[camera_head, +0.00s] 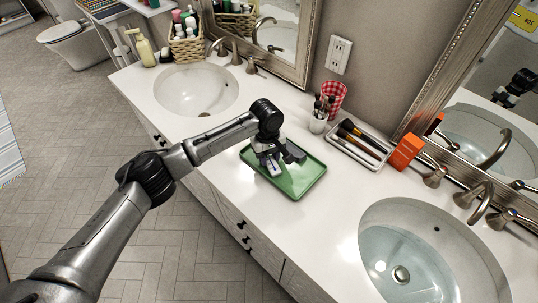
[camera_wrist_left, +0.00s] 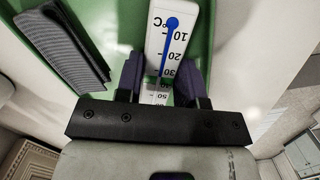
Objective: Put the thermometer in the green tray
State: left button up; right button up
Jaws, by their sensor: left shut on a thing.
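The green tray (camera_head: 303,181) lies on the white counter between the two sinks. My left gripper (camera_head: 270,164) is over the tray, pointing down. In the left wrist view the gripper (camera_wrist_left: 160,85) is shut on the white thermometer (camera_wrist_left: 183,38), which has a blue column and a printed scale. The tray's green surface (camera_wrist_left: 120,25) shows behind it. In the head view the gripper mostly hides the thermometer. I cannot tell whether the thermometer touches the tray. My right gripper is not in view.
A dark ribbed object (camera_wrist_left: 62,45) shows beside the thermometer, over the green. Behind the tray are a cup of brushes (camera_head: 318,122), a red checked cup (camera_head: 334,92), a small tray of brushes (camera_head: 345,150) and an orange box (camera_head: 405,151). Sinks lie left (camera_head: 180,91) and right (camera_head: 445,270).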

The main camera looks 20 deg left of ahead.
pick_arm(q)
jog(key=shift+f, duration=0.1)
jog(key=o, duration=1)
jog(key=shift+r, duration=0.45)
jog(key=r+b, duration=0.1)
jog(key=r, duration=0.2)
jog(key=r+b, duration=0.1)
jog(key=r, duration=0.3)
jog(key=a+r, duration=0.1)
jog(key=r, duration=0.3)
jog(key=shift+w+r+b, duration=0.2)
jog(key=shift+w+b, duration=0.2)
